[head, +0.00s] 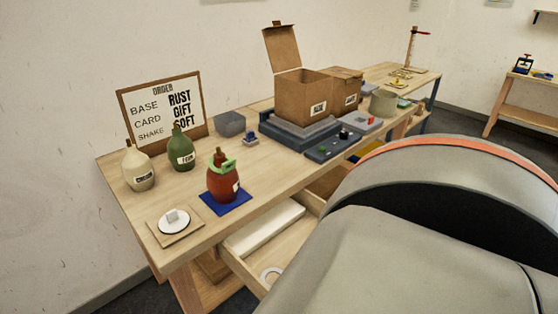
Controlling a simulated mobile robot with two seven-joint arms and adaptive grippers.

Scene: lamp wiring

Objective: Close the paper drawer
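A wooden drawer (243,271) stands open under the near part of the bench. It holds a long white block (262,230) that looks like paper, and a white ring (271,274) near its front. My large grey arm link covers the drawer's right side, so its front and handle are hidden. A second open drawer (325,184) shows partly farther along the bench, also cut off by my arm. Neither of my grippers is in view.
The bench (262,195) carries a red bottle (223,180) on a blue mat, green (180,152) and cream (137,170) bottles, an order sign (163,107) and cardboard boxes (303,97). A white disc (174,222) lies near the left corner. Another table (525,104) stands far right.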

